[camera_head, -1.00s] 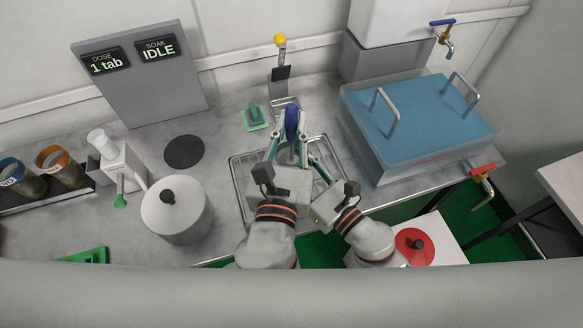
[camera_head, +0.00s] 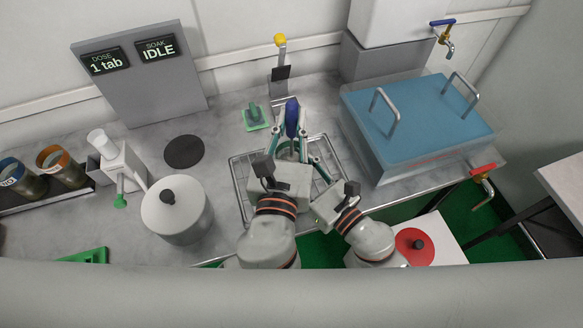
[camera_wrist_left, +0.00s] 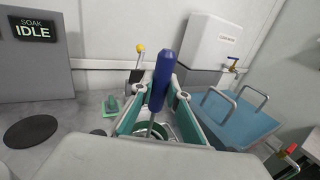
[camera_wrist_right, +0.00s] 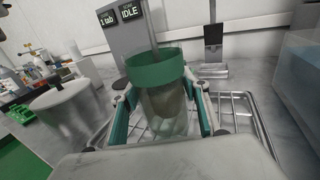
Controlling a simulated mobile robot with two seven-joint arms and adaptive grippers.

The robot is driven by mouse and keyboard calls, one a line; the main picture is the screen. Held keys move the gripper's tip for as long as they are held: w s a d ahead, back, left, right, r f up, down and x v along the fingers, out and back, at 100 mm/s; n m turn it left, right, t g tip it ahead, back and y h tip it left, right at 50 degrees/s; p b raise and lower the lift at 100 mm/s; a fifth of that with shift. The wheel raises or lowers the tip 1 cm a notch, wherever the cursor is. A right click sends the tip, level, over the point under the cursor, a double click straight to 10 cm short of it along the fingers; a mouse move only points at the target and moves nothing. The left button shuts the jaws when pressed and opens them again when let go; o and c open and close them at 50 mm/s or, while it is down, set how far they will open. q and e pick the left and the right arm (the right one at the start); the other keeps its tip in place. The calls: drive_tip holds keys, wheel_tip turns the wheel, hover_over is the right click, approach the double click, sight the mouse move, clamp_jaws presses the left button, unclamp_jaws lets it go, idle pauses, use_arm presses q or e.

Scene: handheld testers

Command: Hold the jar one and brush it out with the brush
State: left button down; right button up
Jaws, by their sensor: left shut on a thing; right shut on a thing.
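The brush, seen by its blue handle (camera_head: 291,118), stands nearly upright in my left gripper (camera_wrist_left: 161,92), which is shut on it. Its thin shaft (camera_wrist_left: 150,125) runs down below the handle. Jar one (camera_wrist_right: 160,112) is a clear glass jar with a green band (camera_wrist_right: 157,72) at its mouth. My right gripper (camera_wrist_right: 161,100) is shut on the jar's sides and holds it upright above the wire rack. The brush's shaft (camera_wrist_right: 155,35) goes down into the jar's mouth, and a blurred brownish head shows inside the glass. In the head view the left gripper mostly hides the jar.
The wire rack (camera_head: 240,185) lies below the grippers. A blue-lidded tank (camera_head: 430,115) stands at right, a white lidded pot (camera_head: 178,222) at left. A green block on a pad (camera_head: 255,117) and a yellow-topped stand (camera_head: 280,60) are behind. A board (camera_head: 140,75) reads SOAK IDLE.

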sight(292, 102)
use_arm(q)
drive_tip(key=shift+r, duration=2.55)
drive_tip(key=shift+f, duration=2.55)
drive_tip(key=shift+r, duration=0.1)
drive_tip(key=shift+r, duration=2.45)
drive_tip(key=shift+f, duration=2.55)
drive_tip(key=shift+s, duration=0.65)
